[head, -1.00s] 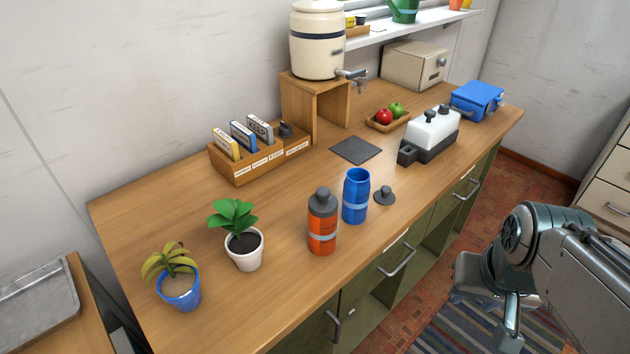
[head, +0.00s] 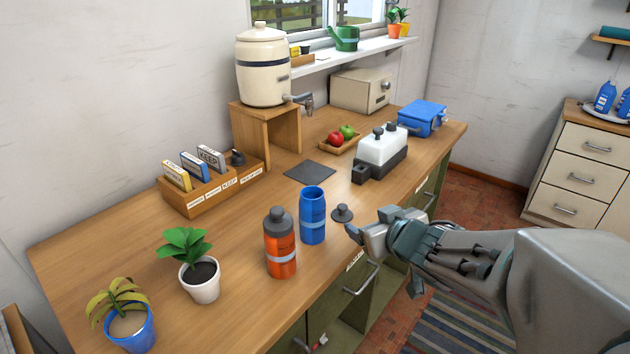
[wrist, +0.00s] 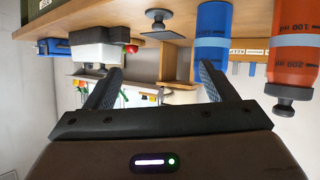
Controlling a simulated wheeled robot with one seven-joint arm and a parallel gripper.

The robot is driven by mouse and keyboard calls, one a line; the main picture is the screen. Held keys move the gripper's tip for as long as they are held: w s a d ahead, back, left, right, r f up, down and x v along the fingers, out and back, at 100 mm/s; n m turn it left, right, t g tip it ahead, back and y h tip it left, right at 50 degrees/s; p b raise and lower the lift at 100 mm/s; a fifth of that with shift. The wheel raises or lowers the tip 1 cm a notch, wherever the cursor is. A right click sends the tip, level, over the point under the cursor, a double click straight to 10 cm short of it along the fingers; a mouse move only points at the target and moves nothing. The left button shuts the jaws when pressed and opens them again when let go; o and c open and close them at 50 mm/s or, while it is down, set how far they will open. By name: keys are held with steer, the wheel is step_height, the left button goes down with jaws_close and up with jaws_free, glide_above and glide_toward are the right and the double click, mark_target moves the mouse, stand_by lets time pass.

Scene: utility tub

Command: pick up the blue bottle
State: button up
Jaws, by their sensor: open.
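The blue bottle (head: 312,218) stands upright and uncapped on the wooden counter, near its front edge. A dark grey cap (head: 342,212) lies just right of it. My gripper (head: 366,222) is open and empty at the counter's front edge, right of the bottle and apart from it. In the wrist view, which is upside down, the blue bottle (wrist: 213,45) shows at the upper right, beyond the right finger. The space between my fingers (wrist: 160,75) holds nothing. The cap also shows in the wrist view (wrist: 159,22).
An orange bottle (head: 280,245) stands close left of the blue one. Two potted plants, one green (head: 200,280), are farther left. A dark mat (head: 310,172) and a white-and-black appliance (head: 380,152) are behind. Other blue bottles (head: 606,98) sit on the far-right dresser.

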mark_target(320, 226)
steer(key=a+y+p, duration=0.1)
steer(key=a, duration=0.1)
steer(key=a+f+n+g+y+p, duration=0.1)
steer(key=a, duration=0.1)
steer(key=a+f+n+y+p, duration=0.1)
steer(key=a+y, duration=0.1)
steer(key=a, duration=0.1)
steer(key=shift+w+g, duration=0.15)
steer(key=shift+g, duration=0.15)
steer(key=b+x, duration=0.1)
steer(key=x, duration=0.1)
steer(key=b+x, duration=0.1)
steer(key=x, duration=0.1)
steer(key=shift+w+a+f, duration=0.1)
steer(key=shift+w+f, duration=0.15)
steer(key=shift+f, duration=0.2)
steer(key=shift+w+a+f, duration=0.1)
steer(key=shift+w+a, duration=0.2)
steer(key=shift+w, duration=0.05)
steer(key=x, duration=0.4)
steer(key=shift+w+d+f+b, duration=0.15)
steer(key=shift+d+f+b, duration=0.05)
steer(key=shift+f+b, duration=0.25)
steer(key=shift+w+a+f, duration=0.1)
steer(key=shift+w+a, duration=0.2)
steer(key=shift+w, duration=0.05)
steer(key=c, duration=1.2)
